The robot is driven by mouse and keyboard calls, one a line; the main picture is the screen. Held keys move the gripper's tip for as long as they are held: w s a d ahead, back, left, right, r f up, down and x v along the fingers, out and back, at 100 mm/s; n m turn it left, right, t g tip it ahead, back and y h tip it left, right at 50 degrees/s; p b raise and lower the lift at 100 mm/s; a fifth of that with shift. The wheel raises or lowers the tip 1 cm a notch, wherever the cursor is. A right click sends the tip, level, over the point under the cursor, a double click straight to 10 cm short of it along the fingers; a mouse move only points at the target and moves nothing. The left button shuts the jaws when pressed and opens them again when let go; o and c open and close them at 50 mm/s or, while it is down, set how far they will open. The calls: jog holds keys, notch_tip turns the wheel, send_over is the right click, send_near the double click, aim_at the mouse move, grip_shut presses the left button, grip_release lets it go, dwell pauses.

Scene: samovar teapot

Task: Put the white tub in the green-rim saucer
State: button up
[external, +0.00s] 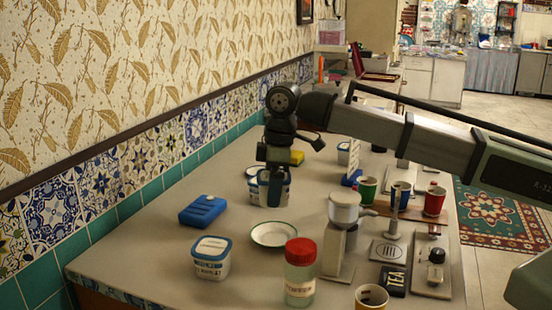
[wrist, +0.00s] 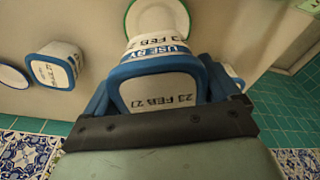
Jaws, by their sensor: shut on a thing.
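My gripper (external: 273,190) is shut on a white tub (external: 285,193) with a blue rim. In the wrist view the same tub (wrist: 160,92) sits between my gripper's fingers (wrist: 162,82), its pale face printed with a date. The green-rim saucer (external: 274,234) lies empty on the counter, nearer the camera than my gripper in the external view. Part of the saucer shows beyond the held tub in the wrist view (wrist: 129,22); the tub hides the rest. The height of the tub above the counter is hard to tell.
Another white tub (external: 211,258) stands front left, with a blue box (external: 203,210) behind it. A red-lidded jar (external: 300,272) and a grinder (external: 342,230) stand right of the saucer. The wrist view shows a tub (wrist: 55,66) and a plate (wrist: 10,76) at left. A tiled wall borders the counter.

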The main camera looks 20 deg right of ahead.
jog(key=shift+f, duration=4.6)
jog(key=shift+f, duration=0.3)
jog(key=o, duration=0.9)
jog(key=shift+o, duration=0.2)
jog(key=r, duration=0.4)
jog(key=d+r, duration=0.1)
jog(key=r, duration=0.7)
jog(key=shift+s+d+r, duration=0.15)
jog(key=shift+s+r, duration=0.05)
jog(key=shift+r, duration=0.1)
